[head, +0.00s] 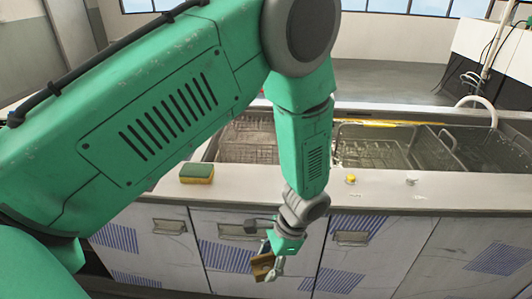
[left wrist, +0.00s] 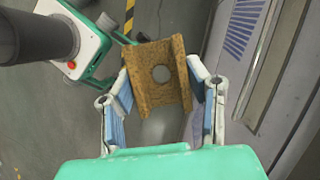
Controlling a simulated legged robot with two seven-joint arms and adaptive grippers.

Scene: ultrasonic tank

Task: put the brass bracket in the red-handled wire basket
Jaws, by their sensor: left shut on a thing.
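My left gripper (head: 270,264) is shut on the brass bracket (head: 261,268) and holds it in front of the cabinet doors, below the counter's level. In the left wrist view the bracket (left wrist: 153,92) is a brownish-gold piece with raised side edges and a round hole, between the two fingers. Several wire baskets sit in the sunken tank: one (head: 238,150) is partly hidden behind my left arm, another (head: 375,153) is right of it. I cannot make out a red handle on any of them. My right gripper is not in view.
A green and yellow sponge (head: 197,174) lies on the counter's left front. A yellow knob (head: 350,179) and a pale knob (head: 412,181) stand on the front rim. A yellow bar (head: 375,124) runs along the tank's back. A pale curved hose (head: 480,101) is at back right.

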